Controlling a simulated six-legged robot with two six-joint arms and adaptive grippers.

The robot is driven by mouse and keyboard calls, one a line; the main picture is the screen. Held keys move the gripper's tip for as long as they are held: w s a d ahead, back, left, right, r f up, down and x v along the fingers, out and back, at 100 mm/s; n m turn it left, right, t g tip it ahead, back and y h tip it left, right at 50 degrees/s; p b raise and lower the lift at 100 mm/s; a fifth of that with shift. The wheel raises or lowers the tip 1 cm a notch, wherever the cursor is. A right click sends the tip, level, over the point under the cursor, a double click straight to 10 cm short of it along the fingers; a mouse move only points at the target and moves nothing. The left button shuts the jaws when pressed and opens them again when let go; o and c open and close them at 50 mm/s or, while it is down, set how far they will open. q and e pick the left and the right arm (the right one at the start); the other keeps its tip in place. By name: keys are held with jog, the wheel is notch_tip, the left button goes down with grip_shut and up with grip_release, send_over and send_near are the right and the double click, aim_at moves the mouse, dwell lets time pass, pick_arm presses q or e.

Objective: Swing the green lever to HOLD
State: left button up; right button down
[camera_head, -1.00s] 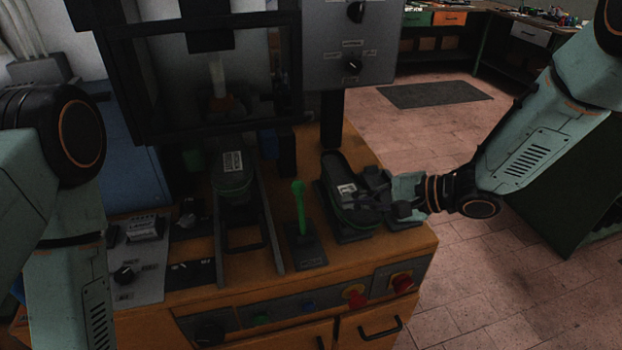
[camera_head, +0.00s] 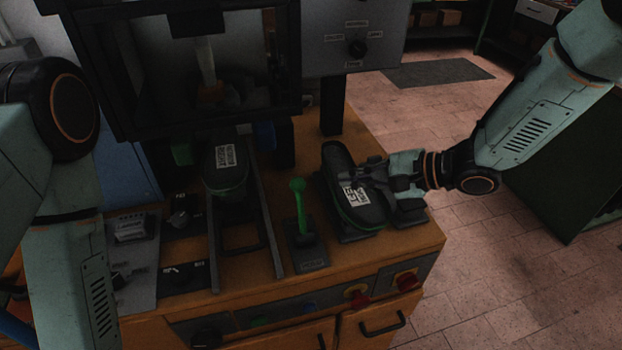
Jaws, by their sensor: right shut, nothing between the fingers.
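The green lever (camera_head: 301,208) stands roughly upright from a dark base plate (camera_head: 306,256) on the orange bench, right of the rail frame. A label on the plate's front edge is too small to read surely. My right gripper (camera_head: 366,180) is shut and empty, over the dark shoe-shaped piece (camera_head: 350,199) to the right of the lever. Whether it touches that piece I cannot tell. It is apart from the lever. My left arm comes in at the left edge; its gripper is out of the picture.
A second dark shoe-shaped piece (camera_head: 226,167) sits on the rails (camera_head: 266,225) left of the lever. The black press frame (camera_head: 185,125) stands behind.

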aim_at(301, 208)
jog(key=shift+s+r, duration=0.15)
jog(key=shift+s, duration=0.2)
jog(key=shift+w, duration=0.1)
pick_arm(q)
jog(key=shift+s+f+b, duration=0.25)
jog(key=shift+f+b, duration=0.1)
jog(key=shift+b, duration=0.05)
pick_arm(e)
jog(key=x, duration=1)
jog(key=shift+w, duration=0.15)
pick_arm(q)
jog(key=shift+s, duration=0.1)
jog(key=shift+d, duration=0.1)
pick_arm(e)
jog(key=shift+d, duration=0.1)
pick_arm(q)
jog(key=shift+s+f, duration=0.1)
